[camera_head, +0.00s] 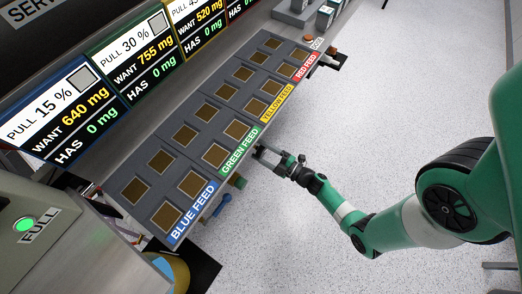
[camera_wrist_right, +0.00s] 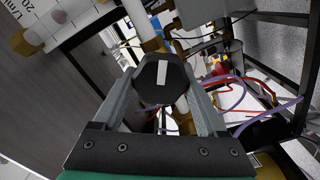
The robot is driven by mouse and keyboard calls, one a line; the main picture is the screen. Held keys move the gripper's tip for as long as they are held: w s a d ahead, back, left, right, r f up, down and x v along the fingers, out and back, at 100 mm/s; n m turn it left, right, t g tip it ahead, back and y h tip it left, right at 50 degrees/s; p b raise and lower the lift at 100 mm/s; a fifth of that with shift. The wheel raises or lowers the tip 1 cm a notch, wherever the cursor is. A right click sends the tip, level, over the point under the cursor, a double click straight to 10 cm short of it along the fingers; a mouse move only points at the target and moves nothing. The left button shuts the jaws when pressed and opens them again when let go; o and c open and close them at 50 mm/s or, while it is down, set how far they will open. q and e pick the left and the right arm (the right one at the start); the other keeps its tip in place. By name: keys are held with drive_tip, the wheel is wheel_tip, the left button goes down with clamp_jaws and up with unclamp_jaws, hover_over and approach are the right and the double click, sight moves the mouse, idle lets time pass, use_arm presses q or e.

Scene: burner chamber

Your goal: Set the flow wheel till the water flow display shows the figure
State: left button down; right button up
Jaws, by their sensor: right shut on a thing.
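A black many-sided wheel with a white mark (camera_wrist_right: 163,85) sits between the fingers of my right gripper (camera_head: 265,157) in the right wrist view. The fingers are shut on its two sides. I take it for the flow wheel. In the head view the right gripper is at the front edge of the feed panel, beside the green feed label, and the wheel cannot be made out there. A white scale plate marked L/min (camera_wrist_right: 48,22) shows partly at the upper left of the right wrist view; its reading cannot be told. My left gripper is not in view.
The feed panel (camera_head: 172,180) has several square brown cells and coloured feed labels. Display boards (camera_head: 80,105) stand behind it. A box with a green FULL lamp (camera_head: 27,225) is at lower left. Red and purple hoses (camera_wrist_right: 240,100) run near the wheel. The floor (camera_head: 400,110) is open.

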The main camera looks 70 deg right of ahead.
drive_tip(key=o, duration=1.3)
drive_tip(key=p+v, duration=0.3)
drive_tip(key=v, duration=0.8)
drive_tip(key=shift+s+p, duration=0.3)
